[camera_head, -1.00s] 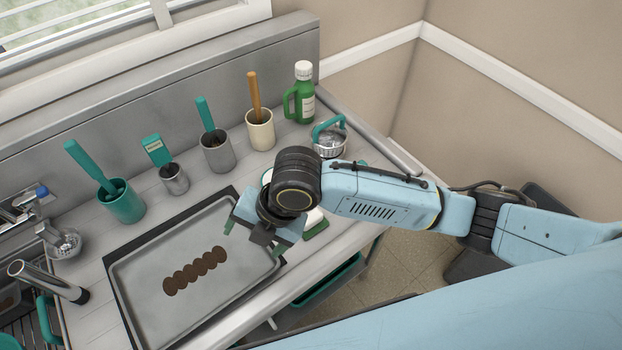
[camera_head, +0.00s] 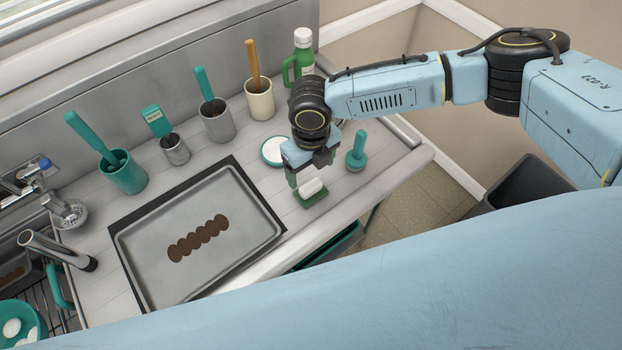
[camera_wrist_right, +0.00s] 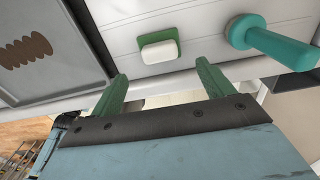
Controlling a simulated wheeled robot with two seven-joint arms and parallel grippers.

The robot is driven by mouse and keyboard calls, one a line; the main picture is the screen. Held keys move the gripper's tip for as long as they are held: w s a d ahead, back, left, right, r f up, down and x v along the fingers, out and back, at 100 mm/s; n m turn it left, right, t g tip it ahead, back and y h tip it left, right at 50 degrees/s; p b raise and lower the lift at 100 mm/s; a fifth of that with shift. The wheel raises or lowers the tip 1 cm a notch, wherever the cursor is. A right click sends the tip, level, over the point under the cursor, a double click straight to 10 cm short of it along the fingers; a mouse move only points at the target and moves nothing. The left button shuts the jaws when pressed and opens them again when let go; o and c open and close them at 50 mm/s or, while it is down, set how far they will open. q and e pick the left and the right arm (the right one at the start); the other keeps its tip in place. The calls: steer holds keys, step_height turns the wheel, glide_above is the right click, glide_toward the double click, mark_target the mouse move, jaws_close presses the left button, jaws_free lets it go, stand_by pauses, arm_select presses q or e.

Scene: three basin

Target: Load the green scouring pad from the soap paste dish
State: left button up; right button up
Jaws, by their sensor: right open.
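The green scouring pad (camera_head: 313,196) lies on the counter right of the baking tray, with a white rounded block on its top. It also shows near the top middle of the right wrist view (camera_wrist_right: 160,50). The soap paste dish (camera_head: 272,151), round with a green rim and white content, stands behind the pad, partly hidden by my right gripper. My right gripper (camera_head: 306,174) is open and empty, pointing down just behind and above the pad. In the right wrist view its green fingers (camera_wrist_right: 161,80) are spread apart, with the pad beyond their tips. My left gripper is not in view.
A dark-stained tray (camera_head: 152,240) lies to the left. A green-handled tool (camera_head: 357,152) stands right of the gripper. Several holders with tools, including a cream cup (camera_head: 260,105), and a green bottle (camera_head: 303,50) line the back. The counter's front edge is close to the pad.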

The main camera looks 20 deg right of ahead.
mark_target(311, 185)
step_height(311, 185, down, 8)
steer(key=shift+r, duration=0.1)
stand_by(0.4)
steer(key=c, duration=1.1)
steer(key=shift+c, duration=0.2)
step_height(311, 185, up, 6)
steer(key=p, duration=0.5)
